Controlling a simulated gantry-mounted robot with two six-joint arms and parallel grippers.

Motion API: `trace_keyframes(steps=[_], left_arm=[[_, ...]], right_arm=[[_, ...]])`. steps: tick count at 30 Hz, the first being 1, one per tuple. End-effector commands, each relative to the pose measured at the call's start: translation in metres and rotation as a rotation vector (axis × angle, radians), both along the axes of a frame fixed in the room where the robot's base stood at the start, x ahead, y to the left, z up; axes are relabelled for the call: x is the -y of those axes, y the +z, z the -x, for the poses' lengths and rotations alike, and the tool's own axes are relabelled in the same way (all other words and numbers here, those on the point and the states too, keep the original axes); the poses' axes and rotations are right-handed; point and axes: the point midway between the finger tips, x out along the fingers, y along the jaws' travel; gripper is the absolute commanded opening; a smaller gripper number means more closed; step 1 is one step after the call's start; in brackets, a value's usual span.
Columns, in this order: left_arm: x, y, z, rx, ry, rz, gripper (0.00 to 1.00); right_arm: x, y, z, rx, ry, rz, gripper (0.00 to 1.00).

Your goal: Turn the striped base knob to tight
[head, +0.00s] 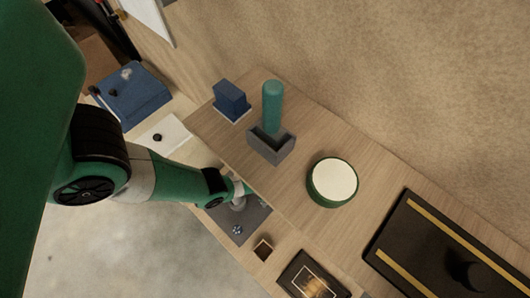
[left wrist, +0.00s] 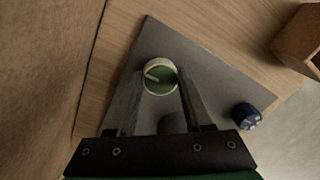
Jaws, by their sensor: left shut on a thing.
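A grey plate (head: 252,217) lies on the wooden counter; it also fills the middle of the left wrist view (left wrist: 205,85). On it is a round knob (left wrist: 160,77) with a green face, a pale rim and a white pointer line that points left in the left wrist view. My left gripper (head: 238,191) is over the plate, its two fingers on either side of this knob and shut on it (left wrist: 160,80). A smaller dark blue knob with white marks (left wrist: 246,116) stands apart on the same plate, also in the head view (head: 238,230). My right gripper is out of view.
A small wooden box (head: 263,249) and a dark framed panel (head: 310,278) are near the plate. A raised shelf behind holds a grey holder with a teal cylinder (head: 272,105), a blue block (head: 230,98), a white-topped round tin (head: 333,181) and a black case (head: 440,250).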

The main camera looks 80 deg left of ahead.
Motion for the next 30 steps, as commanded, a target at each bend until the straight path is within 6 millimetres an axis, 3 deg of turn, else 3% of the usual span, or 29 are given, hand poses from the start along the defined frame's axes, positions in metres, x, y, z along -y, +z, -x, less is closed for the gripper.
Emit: trace_keyframes(steps=[14,30], left_arm=[[0.0001,-0.0003,-0.0001,0.000,-0.061,0.000,0.00],[0.0007,-0.0004,-0.0007,0.001,-0.488,-0.001,0.00]], right_arm=[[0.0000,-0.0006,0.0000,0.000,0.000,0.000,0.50],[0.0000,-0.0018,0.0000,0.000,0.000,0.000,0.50]])
